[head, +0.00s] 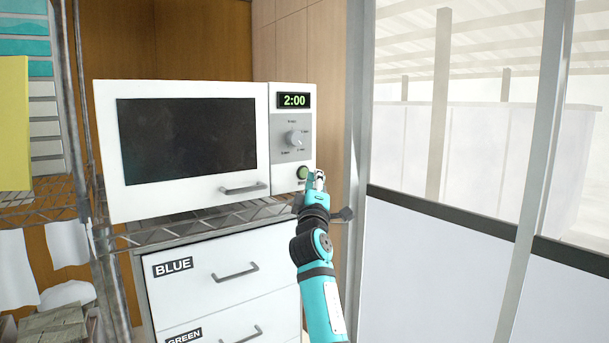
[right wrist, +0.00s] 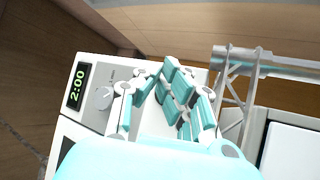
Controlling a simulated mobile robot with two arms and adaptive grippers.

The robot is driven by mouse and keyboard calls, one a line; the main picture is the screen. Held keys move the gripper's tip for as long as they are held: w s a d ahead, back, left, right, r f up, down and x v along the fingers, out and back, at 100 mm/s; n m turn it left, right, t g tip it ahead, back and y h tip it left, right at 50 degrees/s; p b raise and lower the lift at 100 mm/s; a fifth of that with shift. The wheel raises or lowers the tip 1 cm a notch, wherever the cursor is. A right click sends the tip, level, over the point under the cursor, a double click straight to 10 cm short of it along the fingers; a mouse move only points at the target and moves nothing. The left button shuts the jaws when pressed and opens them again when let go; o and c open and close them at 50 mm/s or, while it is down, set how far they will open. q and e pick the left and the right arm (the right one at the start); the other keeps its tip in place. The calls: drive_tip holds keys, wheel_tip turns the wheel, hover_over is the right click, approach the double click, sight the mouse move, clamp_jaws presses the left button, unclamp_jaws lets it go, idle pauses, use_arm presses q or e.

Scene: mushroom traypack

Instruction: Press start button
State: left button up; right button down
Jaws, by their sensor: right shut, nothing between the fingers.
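A white microwave (head: 220,200) stands on a wire shelf with its dark-windowed door shut. Its display (head: 294,100) reads 2:00, above a round dial (head: 295,138). The green start button (head: 302,172) is low on the control panel. My right gripper (head: 318,178) is shut and empty, just right of the button; I cannot tell if it touches it. In the right wrist view the gripper (right wrist: 163,75) shows with its fingers together, beside the dial (right wrist: 104,98) and display (right wrist: 77,87). The button is hidden there. My left gripper is not in view.
The wire shelf (head: 150,236) runs under the microwave. Below it are white drawers (head: 215,272) labelled BLUE and GREEN, with grey handles. A metal post (head: 360,110) and a glass partition with a dark rail (head: 450,215) stand to the right.

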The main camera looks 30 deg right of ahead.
idle(0.9)
drive_tip(key=shift+w+b, duration=0.45)
drive_tip(key=shift+b, duration=0.05)
drive_tip(key=shift+w+a+b, duration=0.1)
drive_tip(key=shift+w+b, duration=0.25)
drive_tip(key=shift+b, duration=0.25)
idle(0.5)
idle(0.3)
drive_tip(key=shift+s+p, duration=0.8)
drive_tip(key=shift+s, duration=0.05)
